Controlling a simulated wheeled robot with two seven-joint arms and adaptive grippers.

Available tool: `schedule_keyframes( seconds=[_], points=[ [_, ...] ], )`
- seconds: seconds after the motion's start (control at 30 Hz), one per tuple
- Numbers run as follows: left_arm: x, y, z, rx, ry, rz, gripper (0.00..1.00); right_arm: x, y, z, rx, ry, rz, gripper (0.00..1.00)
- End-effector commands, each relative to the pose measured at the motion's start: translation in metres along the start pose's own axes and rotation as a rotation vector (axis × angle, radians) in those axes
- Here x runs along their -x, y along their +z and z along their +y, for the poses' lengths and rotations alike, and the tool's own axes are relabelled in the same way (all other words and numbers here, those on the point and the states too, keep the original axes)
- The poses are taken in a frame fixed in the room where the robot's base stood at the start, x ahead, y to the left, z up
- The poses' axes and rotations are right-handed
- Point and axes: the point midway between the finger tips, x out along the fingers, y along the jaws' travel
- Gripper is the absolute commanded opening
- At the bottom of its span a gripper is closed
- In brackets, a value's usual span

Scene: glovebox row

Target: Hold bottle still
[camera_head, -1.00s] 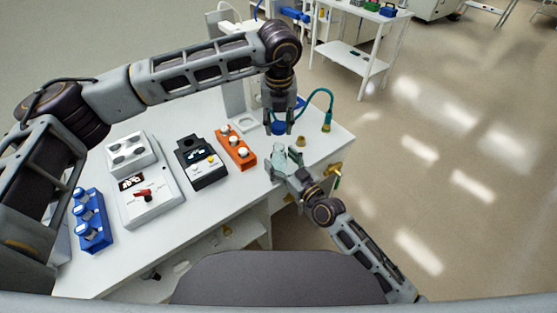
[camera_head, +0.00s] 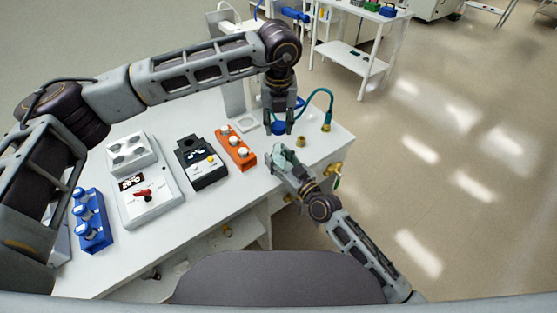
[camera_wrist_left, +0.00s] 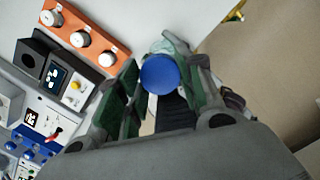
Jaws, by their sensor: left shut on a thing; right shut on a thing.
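The clear greenish bottle (camera_head: 280,153) is near the right front part of the bench, partly hidden by my right gripper (camera_head: 279,164), which is shut on it. My left gripper (camera_head: 279,129) is above and behind the bottle in the head view, shut on a round blue cap (camera_head: 280,127). In the left wrist view the blue cap (camera_wrist_left: 159,75) sits between the green finger pads. Part of the bottle (camera_wrist_left: 166,47) shows just past the cap. The cap looks apart from the bottle in the head view.
An orange block with white-topped items (camera_head: 236,147), a black device (camera_head: 201,162), a white instrument with a red knob (camera_head: 148,197) and a blue rack (camera_head: 91,220) stand to the left. A small tan piece (camera_head: 301,141) and a green hose (camera_head: 327,95) are to the right, near the bench edge.

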Motion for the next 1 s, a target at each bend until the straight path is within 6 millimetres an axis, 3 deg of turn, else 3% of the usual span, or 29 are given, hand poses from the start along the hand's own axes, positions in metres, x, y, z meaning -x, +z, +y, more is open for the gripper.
schedule_keyframes(
  seconds=[0.13, 0.27, 0.8, 1.0],
  points=[
    [0.000, 0.000, 0.000, 0.000, 0.000, 0.000, 0.28, 0.000, 0.000, 0.000, 0.000, 0.000, 0.000, 0.05],
    [-0.003, -0.001, 0.000, 0.000, 0.001, 0.001, 0.28, 0.000, 0.000, 0.000, 0.000, 0.000, 0.000, 0.05],
    [-0.048, -0.007, 0.000, 0.000, 0.004, 0.004, 0.28, 0.000, 0.000, 0.000, 0.000, 0.000, 0.000, 0.05],
    [-0.049, -0.007, 0.000, 0.000, 0.004, 0.003, 0.28, 0.000, 0.000, 0.000, 0.000, 0.000, 0.000, 0.05]
  ],
)
